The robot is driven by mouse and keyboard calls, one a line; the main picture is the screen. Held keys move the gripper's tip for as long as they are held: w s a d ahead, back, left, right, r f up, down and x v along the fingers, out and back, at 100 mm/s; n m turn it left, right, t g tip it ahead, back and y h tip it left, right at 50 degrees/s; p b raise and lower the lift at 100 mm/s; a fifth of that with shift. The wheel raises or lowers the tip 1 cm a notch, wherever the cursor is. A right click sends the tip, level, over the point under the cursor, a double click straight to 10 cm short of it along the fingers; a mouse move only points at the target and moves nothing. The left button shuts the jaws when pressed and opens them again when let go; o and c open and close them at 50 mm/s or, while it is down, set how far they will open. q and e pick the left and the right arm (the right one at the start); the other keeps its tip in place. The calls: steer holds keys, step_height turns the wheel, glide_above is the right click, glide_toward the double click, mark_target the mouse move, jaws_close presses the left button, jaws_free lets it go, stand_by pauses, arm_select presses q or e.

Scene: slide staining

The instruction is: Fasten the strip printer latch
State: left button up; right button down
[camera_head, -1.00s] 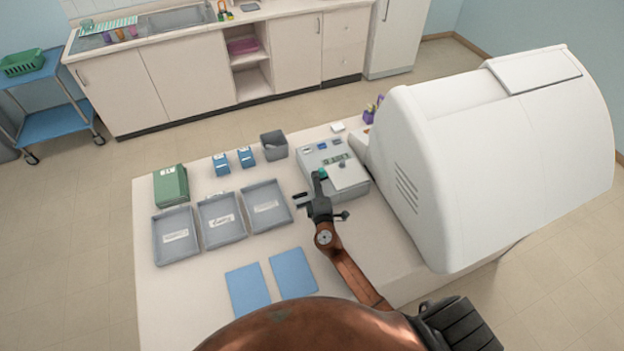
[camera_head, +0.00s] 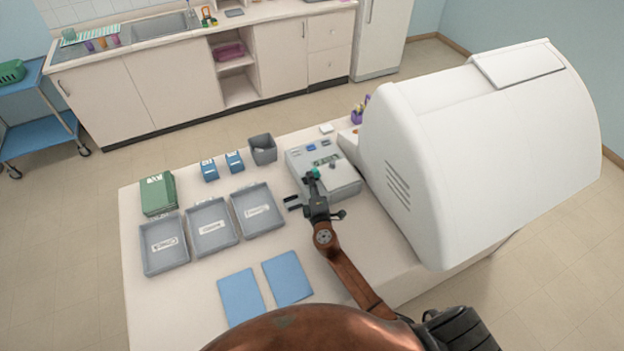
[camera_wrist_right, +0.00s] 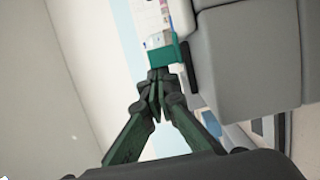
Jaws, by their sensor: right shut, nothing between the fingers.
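The strip printer (camera_head: 347,178) is a pale grey box with a small display on top. It stands on the table left of the big white housing. My right gripper (camera_head: 313,181) is shut and empty at the printer's left front side. A small teal part (camera_head: 314,172), seemingly the latch, shows at its fingertips. In the right wrist view the shut fingertips (camera_wrist_right: 158,80) are close to or touching the teal part (camera_wrist_right: 163,56). The gripper covers part of the printer, and I cannot tell the latch's exact position. My left gripper is not in view.
The white housing (camera_head: 480,150) stands close on the right. Left of the gripper are grey trays (camera_head: 212,243), a grey bin (camera_head: 263,149), blue boxes (camera_head: 209,171) and a green box (camera_head: 157,195). Blue sheets (camera_head: 288,278) lie in front, with bare table around them.

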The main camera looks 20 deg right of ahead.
steer(key=shift+a, duration=0.15)
steer(key=s+a+b, duration=0.2)
steer(key=s+a, duration=0.3)
steer(key=s, duration=0.5)
steer(key=shift+a, duration=0.4)
steer(key=shift+w, duration=0.1)
step_height(320, 180, up, 9)
steer(key=p, duration=0.7)
